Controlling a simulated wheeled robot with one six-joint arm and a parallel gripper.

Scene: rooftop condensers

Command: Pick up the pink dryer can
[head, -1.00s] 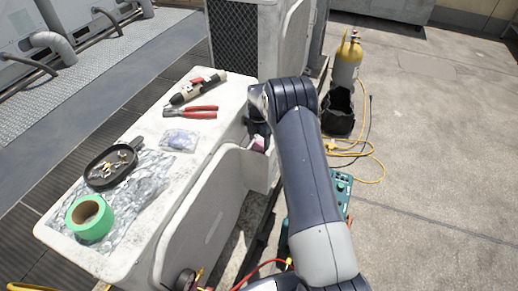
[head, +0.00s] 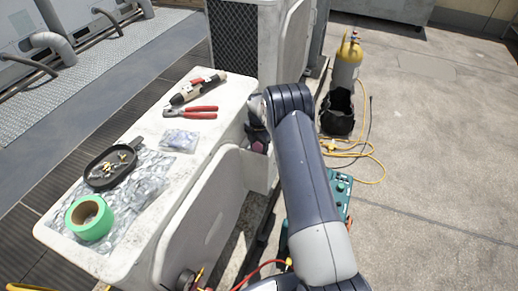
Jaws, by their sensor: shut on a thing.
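My gripper (head: 257,136) is at the right edge of the white condenser top, partly hidden behind my own arm. It is shut on the pink dryer can (head: 259,147), of which only a small dark pink patch shows just below the fingers. The rest of the can is hidden by the gripper and arm. The can is beside the condenser's upper edge, near the open side panel; I cannot tell whether it touches anything there.
On the condenser top (head: 135,230) lie a torch-like tool (head: 198,88), red pliers (head: 190,112), a clear bag (head: 180,140), a black dish (head: 108,168) and green tape (head: 90,218). A yellow-topped cylinder (head: 347,62) and black bag (head: 338,110) stand right.

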